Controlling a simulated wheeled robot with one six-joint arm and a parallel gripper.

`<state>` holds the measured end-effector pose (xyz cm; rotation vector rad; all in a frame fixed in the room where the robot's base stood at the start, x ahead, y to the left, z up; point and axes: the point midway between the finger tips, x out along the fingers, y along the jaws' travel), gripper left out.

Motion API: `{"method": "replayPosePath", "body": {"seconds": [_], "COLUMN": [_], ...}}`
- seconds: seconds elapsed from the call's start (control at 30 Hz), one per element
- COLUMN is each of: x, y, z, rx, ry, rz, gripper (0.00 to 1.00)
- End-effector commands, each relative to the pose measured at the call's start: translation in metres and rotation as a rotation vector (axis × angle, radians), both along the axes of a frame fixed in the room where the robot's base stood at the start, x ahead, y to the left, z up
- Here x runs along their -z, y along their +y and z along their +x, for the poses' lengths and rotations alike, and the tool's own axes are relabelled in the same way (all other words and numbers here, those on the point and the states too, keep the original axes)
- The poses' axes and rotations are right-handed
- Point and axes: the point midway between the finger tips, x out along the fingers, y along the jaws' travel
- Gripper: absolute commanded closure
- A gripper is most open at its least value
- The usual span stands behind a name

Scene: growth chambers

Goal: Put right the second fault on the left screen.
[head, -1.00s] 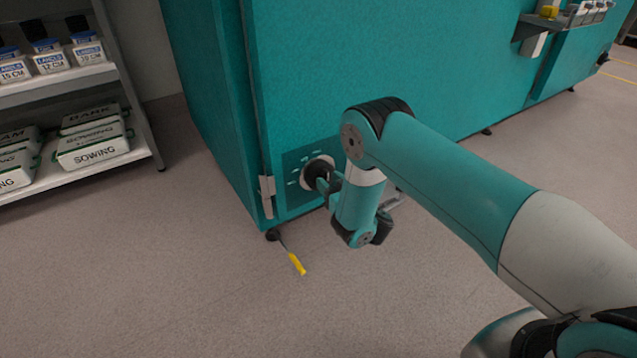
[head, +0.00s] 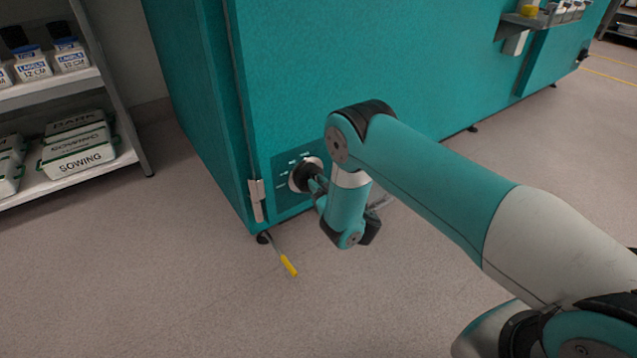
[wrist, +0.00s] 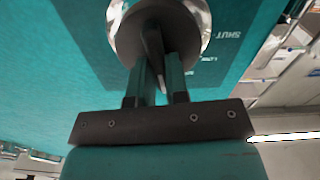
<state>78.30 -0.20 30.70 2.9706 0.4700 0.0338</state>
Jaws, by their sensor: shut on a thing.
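A round dark knob with a pale rim (head: 300,177) sits low on the teal chamber's front, near its left corner, on a darker panel with small white marks. In the wrist view the knob (wrist: 130,38) fills the top of the picture, and the word "SHUT" shows to its right. My gripper (wrist: 160,62) is shut on the knob's raised grip. In the head view my gripper (head: 318,184) is at the knob, partly hidden by my wrist. No screen is in view.
A yellow-handled tool (head: 288,265) lies on the floor by the chamber's foot. A shelf unit (head: 110,155) with bottles and "SOWING" boxes stands at left. A small ledge with containers (head: 530,22) is at the upper right.

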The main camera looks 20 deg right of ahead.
Motion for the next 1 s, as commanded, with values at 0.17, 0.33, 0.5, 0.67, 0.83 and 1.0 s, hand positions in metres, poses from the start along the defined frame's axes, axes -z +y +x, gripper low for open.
{"method": "replayPosePath", "body": {"seconds": [0.17, 0.33, 0.5, 0.67, 0.83, 1.0], "x": [-0.0013, -0.0003, 0.0003, 0.0014, 0.0027, 0.0037], "y": [0.0010, 0.0018, 0.0027, 0.0034, 0.0041, 0.0048], "z": [-0.0016, -0.0023, -0.0024, -0.0030, -0.0034, -0.0035], "rx": [-0.001, -0.002, -0.002, -0.002, -0.002, -0.002], "ry": [-0.041, -0.090, -0.141, -0.187, -0.237, -0.287], "rz": [-0.137, -0.290, -0.445, -0.589, -0.743, -0.897], "gripper": [1.00, 1.00, 1.00, 1.00, 1.00, 1.00]}}
